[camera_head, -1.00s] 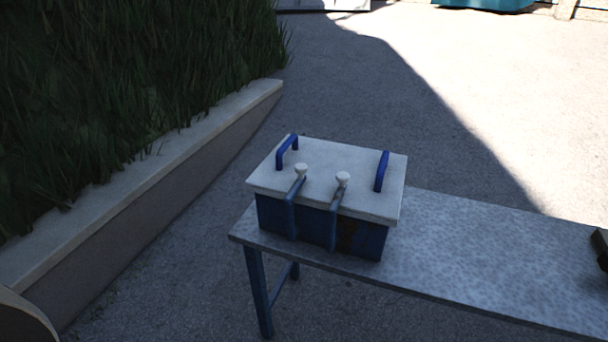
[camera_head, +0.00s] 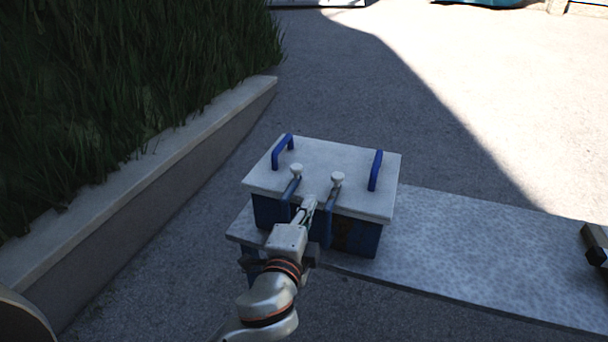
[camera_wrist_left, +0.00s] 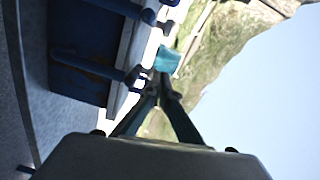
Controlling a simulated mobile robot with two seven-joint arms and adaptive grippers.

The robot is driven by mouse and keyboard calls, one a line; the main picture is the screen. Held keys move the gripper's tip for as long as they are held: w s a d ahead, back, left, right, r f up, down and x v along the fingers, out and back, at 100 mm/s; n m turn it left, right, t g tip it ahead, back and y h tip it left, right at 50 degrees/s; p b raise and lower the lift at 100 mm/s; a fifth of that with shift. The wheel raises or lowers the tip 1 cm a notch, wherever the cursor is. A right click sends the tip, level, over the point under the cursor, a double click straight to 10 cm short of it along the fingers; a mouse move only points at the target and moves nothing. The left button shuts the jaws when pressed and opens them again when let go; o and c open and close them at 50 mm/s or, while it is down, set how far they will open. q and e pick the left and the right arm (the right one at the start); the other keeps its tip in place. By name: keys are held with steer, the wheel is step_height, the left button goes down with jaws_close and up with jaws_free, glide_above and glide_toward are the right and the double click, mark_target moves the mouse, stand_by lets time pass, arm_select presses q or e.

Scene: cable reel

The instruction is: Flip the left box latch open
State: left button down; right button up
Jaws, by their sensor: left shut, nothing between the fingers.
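A blue box (camera_head: 357,238) with a white lid (camera_head: 340,158) stands on the bench. In the left wrist view, turned sideways, the box (camera_wrist_left: 83,85) lies left of my left gripper (camera_wrist_left: 167,68), with both latches showing. My right gripper is out of view.
Two blue handles stand on the lid, left (camera_head: 282,151) and right (camera_head: 375,171). The bench (camera_head: 465,255) is clear to the right up to a dark object (camera_head: 596,246) at the picture edge. A low wall (camera_head: 190,160) with grass runs along the left.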

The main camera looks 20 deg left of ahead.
mark_target(291, 183)
arm_select(q)
steer(key=shift+r, duration=0.2)
steer(key=w, duration=1)
steer(key=shift+w+a+f, duration=0.15)
steer(key=shift+w+a, duration=0.1)
steer(key=shift+a, duration=0.1)
steer(key=a, duration=0.2)
steer(key=a+p, duration=0.1)
steer(key=shift+a+f, duration=0.15)
steer(key=shift+f, duration=0.15)
steer(key=shift+w+a+f, duration=0.1)
steer(key=shift+w+a, duration=0.05)
steer(key=shift+a, duration=0.1)
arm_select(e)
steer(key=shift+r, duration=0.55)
arm_select(q)
steer(key=shift+a, duration=0.1)
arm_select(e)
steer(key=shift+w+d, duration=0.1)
